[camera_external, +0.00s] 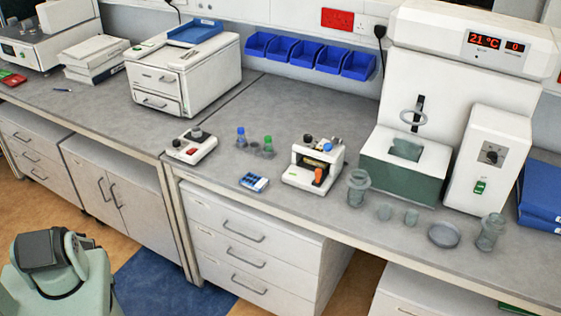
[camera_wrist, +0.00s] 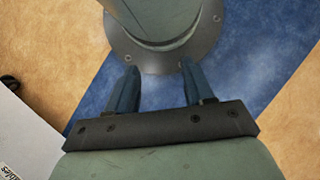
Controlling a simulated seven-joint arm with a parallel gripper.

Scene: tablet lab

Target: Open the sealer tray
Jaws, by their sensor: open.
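A small white bench device (camera_external: 302,178) with an orange lever (camera_external: 319,177) and dark knobs stands at mid-bench; it may be the sealer. A low blue-and-white piece (camera_external: 254,182) lies on the bench to its left, apart from it. No label shows which part is the sealer tray, and I cannot tell whether a tray is out or in. In the wrist view my gripper (camera_wrist: 158,68) has its two blue fingers spread apart, empty, above the floor and my own base. Its fingers cannot be made out in the external view, far from the bench devices.
A white two-drawer unit (camera_external: 190,83) stands at the back left. A small black-knobbed device (camera_external: 188,150) and blue and green-capped bottles (camera_external: 241,138) are near the middle. Glassy jars (camera_external: 358,188) and a large press-like machine (camera_external: 462,55) stand right. Bare bench (camera_external: 300,105) lies behind.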

